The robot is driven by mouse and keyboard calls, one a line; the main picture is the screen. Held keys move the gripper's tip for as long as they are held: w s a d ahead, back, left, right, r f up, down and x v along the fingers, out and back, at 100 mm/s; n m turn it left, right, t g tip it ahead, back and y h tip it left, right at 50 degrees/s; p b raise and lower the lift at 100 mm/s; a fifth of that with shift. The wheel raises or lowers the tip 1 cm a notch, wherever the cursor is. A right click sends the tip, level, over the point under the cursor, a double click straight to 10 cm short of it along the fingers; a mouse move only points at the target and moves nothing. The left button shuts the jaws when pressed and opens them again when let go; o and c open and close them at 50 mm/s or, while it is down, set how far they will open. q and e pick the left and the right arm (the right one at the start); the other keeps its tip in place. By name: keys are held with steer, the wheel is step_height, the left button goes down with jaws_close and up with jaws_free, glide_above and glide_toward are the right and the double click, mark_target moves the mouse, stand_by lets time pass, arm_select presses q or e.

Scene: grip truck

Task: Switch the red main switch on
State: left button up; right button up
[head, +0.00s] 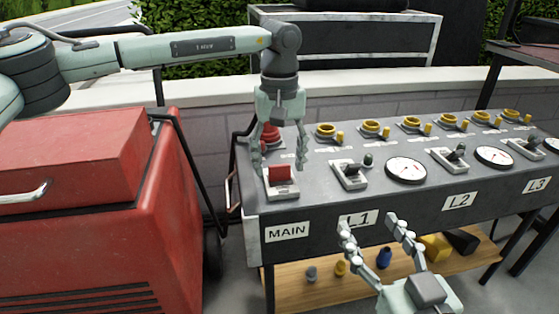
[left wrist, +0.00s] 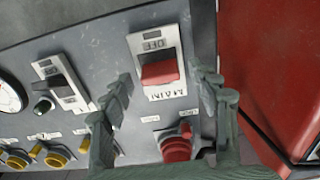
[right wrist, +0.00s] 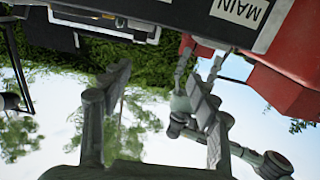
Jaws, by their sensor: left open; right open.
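The red main switch (head: 280,174) sits on a pale plate at the left end of the grey panel, above the MAIN label. In the left wrist view the red switch (left wrist: 160,71) shows close up, with an OFF marking visible on its plate. My left gripper (head: 279,162) is open and points down over the switch, its fingers to either side of it. I cannot tell whether they touch it. My right gripper (head: 370,225) is open and empty in front of the panel, near the L1 label. It also shows in the right wrist view (right wrist: 160,85).
A red knob (head: 271,137) stands just behind the switch, partly behind my left gripper. A black toggle switch (head: 348,173) and a dial (head: 406,171) are to the right. A red cabinet (head: 90,230) stands left of the panel. A wooden shelf (head: 310,295) lies below.

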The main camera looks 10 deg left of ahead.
arm_select(q)
steer(key=c, duration=1.2)
steer(key=shift+o, duration=0.2)
steer(key=p, duration=0.1)
steer(key=g+p, duration=0.1)
steer(key=shift+w+a+g+p, duration=0.1)
steer(key=shift+w+g+p, duration=0.2)
steer(key=shift+w, duration=0.05)
steer(key=shift+w+a+f+g+h+p, duration=0.2)
steer(key=shift+w+g+h+p, duration=0.4)
steer(key=shift+g+p, duration=0.3)
steer(key=shift+g, duration=0.3)
arm_select(e)
steer(key=s+d+f+g+h, duration=0.3)
steer(key=s+d+f+g, duration=0.1)
steer(key=d+f+g, duration=0.1)
steer(key=s+d+f+m+g+h, duration=0.1)
steer(key=s+d+f+g+h, duration=0.2)
steer(key=s+d+f+g, duration=0.2)
steer(key=d+f, duration=0.3)
steer(key=f, duration=0.2)
steer(key=shift+d+f, duration=0.2)
steer(key=shift+f, duration=0.1)
arm_select(q)
steer(key=o, duration=1.2)
steer(key=shift+c, duration=0.2)
